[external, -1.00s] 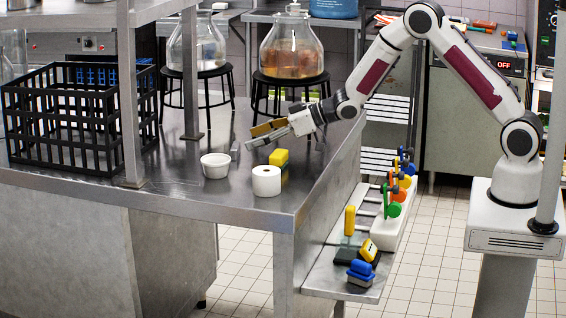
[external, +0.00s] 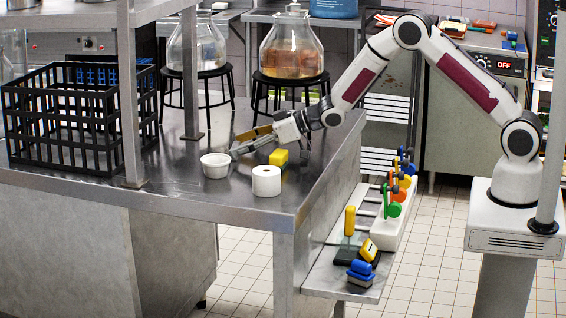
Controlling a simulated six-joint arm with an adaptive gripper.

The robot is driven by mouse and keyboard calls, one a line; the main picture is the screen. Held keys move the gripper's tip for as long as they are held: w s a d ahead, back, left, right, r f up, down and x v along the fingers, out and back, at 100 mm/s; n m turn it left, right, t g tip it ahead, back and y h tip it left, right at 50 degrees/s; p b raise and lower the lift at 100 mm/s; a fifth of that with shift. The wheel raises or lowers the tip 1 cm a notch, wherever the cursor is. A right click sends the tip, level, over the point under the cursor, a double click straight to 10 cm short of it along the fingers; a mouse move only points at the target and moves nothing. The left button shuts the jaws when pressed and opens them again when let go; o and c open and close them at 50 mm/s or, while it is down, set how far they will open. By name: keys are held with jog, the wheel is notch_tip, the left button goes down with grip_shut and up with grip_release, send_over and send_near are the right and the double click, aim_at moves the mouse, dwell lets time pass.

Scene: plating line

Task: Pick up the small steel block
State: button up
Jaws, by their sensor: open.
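My gripper (external: 236,145) is open and reaches left, low over the steel worktop (external: 215,222). Its fingertips are just behind and to the right of a small white bowl (external: 215,166). I cannot clearly make out the small steel block. It is grey on a grey top, and a faint upright grey shape near the fingertips may be it. I cannot tell whether the fingers touch it.
A black crate (external: 68,125) and a steel post (external: 130,90) are to the left. Glass jars (external: 292,45) stand on stools behind. The worktop's front left is clear.

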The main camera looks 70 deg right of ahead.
jog(key=shift+c, duration=0.5)
jog(key=c, duration=1.4)
jog(key=shift+c, duration=0.2)
jog(key=shift+r, duration=0.2)
notch_tip(320, 180, up, 10)
jog(key=shift+f, duration=0.15)
